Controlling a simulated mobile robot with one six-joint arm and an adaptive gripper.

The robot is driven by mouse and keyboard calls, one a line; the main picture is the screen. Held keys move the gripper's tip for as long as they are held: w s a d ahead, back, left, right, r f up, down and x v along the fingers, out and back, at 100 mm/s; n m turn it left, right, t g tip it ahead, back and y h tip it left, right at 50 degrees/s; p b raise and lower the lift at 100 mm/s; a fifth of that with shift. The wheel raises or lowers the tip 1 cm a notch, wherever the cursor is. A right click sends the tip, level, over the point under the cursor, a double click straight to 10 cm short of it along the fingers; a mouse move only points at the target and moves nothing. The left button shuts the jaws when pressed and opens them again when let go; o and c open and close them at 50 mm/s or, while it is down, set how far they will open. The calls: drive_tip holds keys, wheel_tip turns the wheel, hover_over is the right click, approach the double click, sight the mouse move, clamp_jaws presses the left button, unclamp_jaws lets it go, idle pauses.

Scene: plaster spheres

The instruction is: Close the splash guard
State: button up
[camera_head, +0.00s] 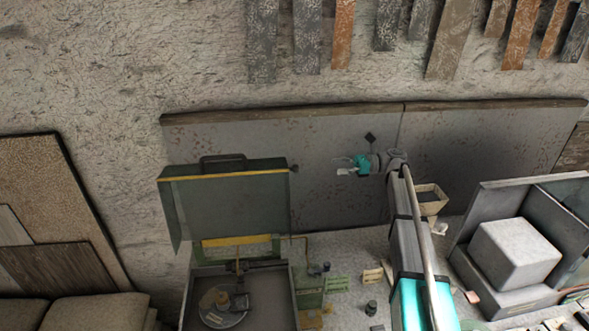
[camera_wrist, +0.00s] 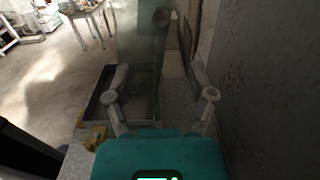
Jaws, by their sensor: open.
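The splash guard (camera_head: 225,205) is a dark green boxy cover with a yellow front edge and a handle on top. It stands raised above the open machine basin (camera_head: 238,308) at the lower left of the head view. In the wrist view the guard (camera_wrist: 140,45) rises beyond my fingers, with a round knob on its side, above the basin (camera_wrist: 100,95). My gripper (camera_head: 347,166) is to the right of the guard, apart from it, in front of the grey wall panel. In the wrist view my gripper (camera_wrist: 160,72) has its fingers spread wide with nothing held.
A grey wall panel (camera_head: 300,140) runs behind the bench and passes close on the right in the wrist view. A square bin (camera_head: 430,196) and a grey block (camera_head: 514,252) in an angled holder stand at right. Small items lie on the bench (camera_head: 345,262). Open floor (camera_wrist: 45,70) shows at left.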

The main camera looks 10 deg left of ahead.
sight(296, 172)
drive_tip(key=shift+a, duration=0.1)
drive_tip(key=x, duration=1.3)
drive_tip(key=shift+a, duration=0.3)
